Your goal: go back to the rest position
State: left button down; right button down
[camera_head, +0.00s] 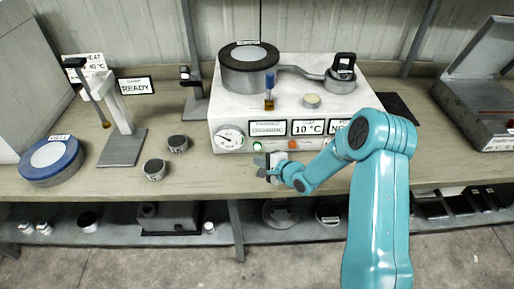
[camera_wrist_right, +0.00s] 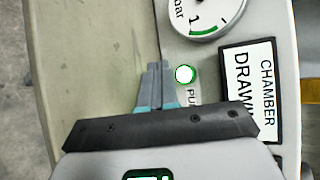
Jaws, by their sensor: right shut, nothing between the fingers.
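My right gripper (camera_head: 264,165) is at the front of the white machine (camera_head: 290,100), above the bench's front part. In the right wrist view its fingers (camera_wrist_right: 158,70) are shut together with nothing between them. They point beside a white button with a green ring (camera_wrist_right: 185,75), which shows as a small green spot (camera_head: 257,147) in the head view. The fingertips look apart from the button, but the depth is hard to tell. My teal right arm reaches in from the lower right. My left gripper is not in view.
The machine's front carries a pressure gauge (camera_head: 230,138), a red button (camera_head: 292,144) and label plates. Two small dark cups (camera_head: 154,169) and a blue-rimmed round container (camera_head: 50,161) stand to the left. An open grey case (camera_head: 470,105) lies at the right. The bench's front edge is close below the gripper.

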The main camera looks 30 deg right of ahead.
jog(key=shift+s+a, duration=0.3)
jog(key=shift+s, duration=0.2)
jog(key=shift+s+a, duration=0.25)
jog(key=shift+s, duration=0.2)
jog(key=shift+s+f, duration=0.1)
